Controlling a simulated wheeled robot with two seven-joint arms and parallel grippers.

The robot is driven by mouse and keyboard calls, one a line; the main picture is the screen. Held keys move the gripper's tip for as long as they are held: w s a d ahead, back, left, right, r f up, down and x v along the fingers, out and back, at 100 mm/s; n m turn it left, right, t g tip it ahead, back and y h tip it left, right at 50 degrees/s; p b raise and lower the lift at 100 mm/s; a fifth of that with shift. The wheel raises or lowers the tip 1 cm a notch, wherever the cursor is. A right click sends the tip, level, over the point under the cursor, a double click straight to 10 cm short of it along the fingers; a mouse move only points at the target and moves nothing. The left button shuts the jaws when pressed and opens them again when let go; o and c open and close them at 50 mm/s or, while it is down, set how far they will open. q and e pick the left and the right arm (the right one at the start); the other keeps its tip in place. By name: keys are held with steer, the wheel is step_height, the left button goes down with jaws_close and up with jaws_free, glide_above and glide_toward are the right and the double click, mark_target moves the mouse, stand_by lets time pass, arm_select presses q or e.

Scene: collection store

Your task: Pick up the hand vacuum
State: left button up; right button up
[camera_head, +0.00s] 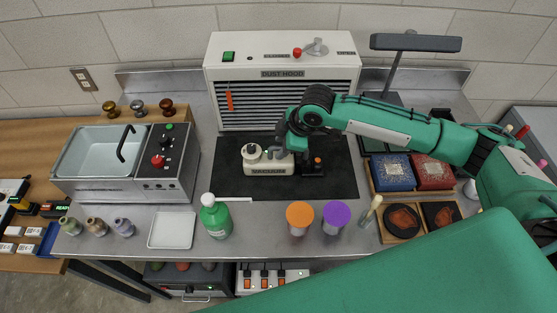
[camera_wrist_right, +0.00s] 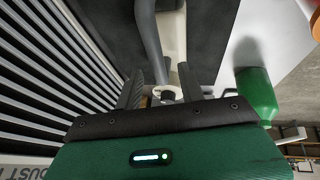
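The hand vacuum (camera_head: 268,169) has a cream body with a dark VACUUM label and a grey handle. It sits on the black mat (camera_head: 230,182) in front of the dust hood. My right gripper (camera_head: 284,148) is down at its handle end, partly covering it. In the right wrist view the cream body and grey handle (camera_wrist_right: 149,36) run up between and beyond the fingers. The right gripper's fingers (camera_wrist_right: 163,84) are apart, with part of the vacuum between them and a gap visible. My left gripper is not in view.
The dust hood (camera_head: 283,73) stands behind the mat. A small dark stand (camera_head: 314,169) is just right of the vacuum. A green bottle (camera_head: 215,217) and orange-topped (camera_head: 300,213) and purple-topped jars (camera_head: 336,212) stand in front. A sink unit (camera_head: 98,152) is left; boxes (camera_head: 392,173) are right.

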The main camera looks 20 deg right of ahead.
jaws_close()
stand_by(1.4)
